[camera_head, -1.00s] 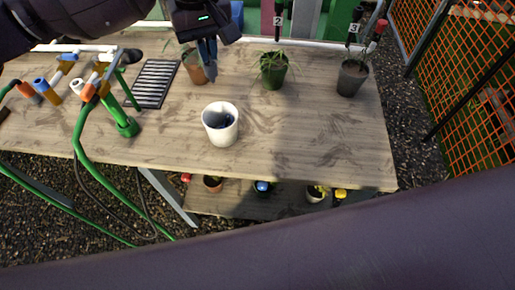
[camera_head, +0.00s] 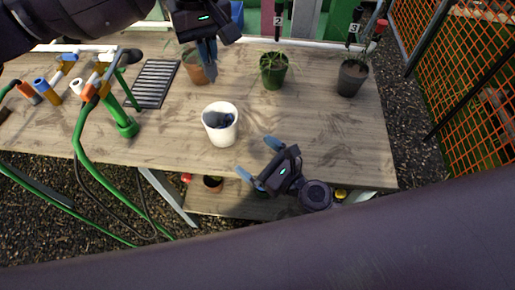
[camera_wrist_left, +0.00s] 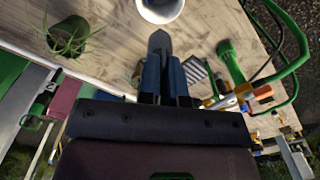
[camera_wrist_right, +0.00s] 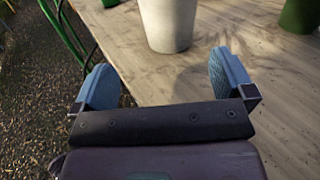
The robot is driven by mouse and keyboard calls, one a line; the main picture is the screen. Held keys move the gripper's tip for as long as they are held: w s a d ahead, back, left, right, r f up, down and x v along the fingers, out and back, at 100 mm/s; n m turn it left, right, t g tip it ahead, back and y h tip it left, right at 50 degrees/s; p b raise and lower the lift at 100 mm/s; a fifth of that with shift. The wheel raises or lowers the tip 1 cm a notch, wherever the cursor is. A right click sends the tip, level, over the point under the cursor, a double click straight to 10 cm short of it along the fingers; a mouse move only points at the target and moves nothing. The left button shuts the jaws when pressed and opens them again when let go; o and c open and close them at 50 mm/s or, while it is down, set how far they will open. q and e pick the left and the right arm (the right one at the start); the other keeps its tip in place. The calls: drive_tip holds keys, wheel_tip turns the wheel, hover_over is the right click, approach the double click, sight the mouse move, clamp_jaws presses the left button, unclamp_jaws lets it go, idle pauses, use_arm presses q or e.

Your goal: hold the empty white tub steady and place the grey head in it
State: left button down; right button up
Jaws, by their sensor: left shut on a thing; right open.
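The white tub (camera_head: 228,134) stands upright on the wooden table, near its front edge. A dark patch shows inside it; I cannot tell whether it is shadow or contents. My left gripper (camera_head: 208,62) is behind the tub, above the table, shut on a grey tapered piece, the grey head (camera_wrist_left: 158,42). The head points toward the tub, which shows at the top of the left wrist view (camera_wrist_left: 160,14). My right gripper (camera_head: 258,158) is open and empty at the table's front edge, right of and in front of the tub. The tub (camera_wrist_right: 168,25) stands ahead, beyond its fingers.
A terracotta pot (camera_head: 193,70) is close behind my left gripper. A green pot (camera_head: 272,76) and a dark pot (camera_head: 351,80) with plants stand at the back. The table right of the tub is clear.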

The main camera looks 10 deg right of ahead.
drive_tip(key=shift+w+r+m+t, duration=0.3)
drive_tip(key=shift+w+m, duration=0.1)
drive_tip(key=shift+m, duration=0.1)
drive_tip(key=shift+w+a+r+m, duration=0.15)
drive_tip(key=shift+w+m, duration=0.15)
drive_tip(key=shift+w, duration=0.2)
approach(211, 115)
drive_tip(key=x, duration=0.5)
drive_tip(key=shift+w+a+r, duration=0.1)
drive_tip(key=shift+a, duration=0.05)
drive_tip(key=shift+c, duration=0.3)
drive_tip(key=c, duration=0.6)
use_arm(q)
wheel_tip(211, 115, down, 13)
use_arm(e)
drive_tip(key=shift+c, duration=0.2)
idle(0.6)
use_arm(q)
drive_tip(key=shift+r, duration=0.1)
drive_tip(key=c, duration=1.2)
unclamp_jaws()
